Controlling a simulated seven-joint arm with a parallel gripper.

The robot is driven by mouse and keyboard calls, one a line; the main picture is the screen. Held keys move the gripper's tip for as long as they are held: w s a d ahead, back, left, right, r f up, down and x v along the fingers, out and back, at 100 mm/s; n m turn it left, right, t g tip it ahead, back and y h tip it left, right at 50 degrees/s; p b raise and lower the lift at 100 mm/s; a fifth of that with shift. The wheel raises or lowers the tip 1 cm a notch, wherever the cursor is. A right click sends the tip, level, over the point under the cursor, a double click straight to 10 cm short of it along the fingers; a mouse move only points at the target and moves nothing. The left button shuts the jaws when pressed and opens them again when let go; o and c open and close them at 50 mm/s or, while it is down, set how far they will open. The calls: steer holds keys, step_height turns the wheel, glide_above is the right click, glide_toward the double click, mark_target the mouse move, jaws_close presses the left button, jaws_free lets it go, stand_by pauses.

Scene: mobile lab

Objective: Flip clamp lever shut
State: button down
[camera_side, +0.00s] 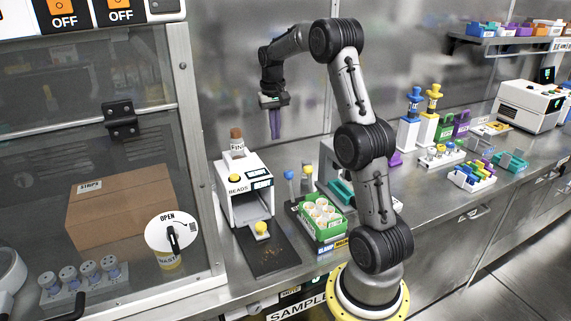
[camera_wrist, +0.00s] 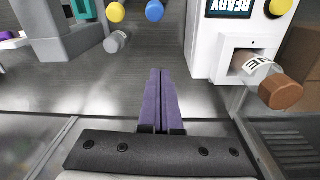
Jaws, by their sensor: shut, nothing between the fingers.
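My gripper (camera_side: 275,136) hangs in the side view with its purple fingers pointing down, above and behind the white beads machine. In the wrist view the fingers (camera_wrist: 160,72) are pressed together with nothing between them. Ball-ended levers stand beside the machine: a blue knob (camera_side: 289,174) and a yellow knob (camera_side: 307,170).
The white machine (camera_side: 238,180) holds a brown-capped vial (camera_side: 237,143) on top. A green rack of cups (camera_side: 322,229) stands in front of the levers. A grey block (camera_wrist: 62,38) is left in the wrist view. Bare steel counter lies under the fingers. A glass cabinet stands left.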

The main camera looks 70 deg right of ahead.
steer(key=shift+s+d+f+m, duration=0.3)
steer(key=shift+s+d+f, duration=0.25)
steer(key=shift+s+d, duration=0.1)
glide_above(290, 187)
steer(key=w+d, duration=0.3)
steer(key=d, duration=0.1)
step_height(290, 187, down, 9)
steer(key=shift+r, duration=0.15)
steer(key=shift+s+a+r, duration=0.1)
steer(key=shift+a, duration=0.05)
steer(key=shift+s+a+r, duration=0.1)
steer(key=shift+s+a, duration=0.05)
steer(key=shift+s, duration=0.05)
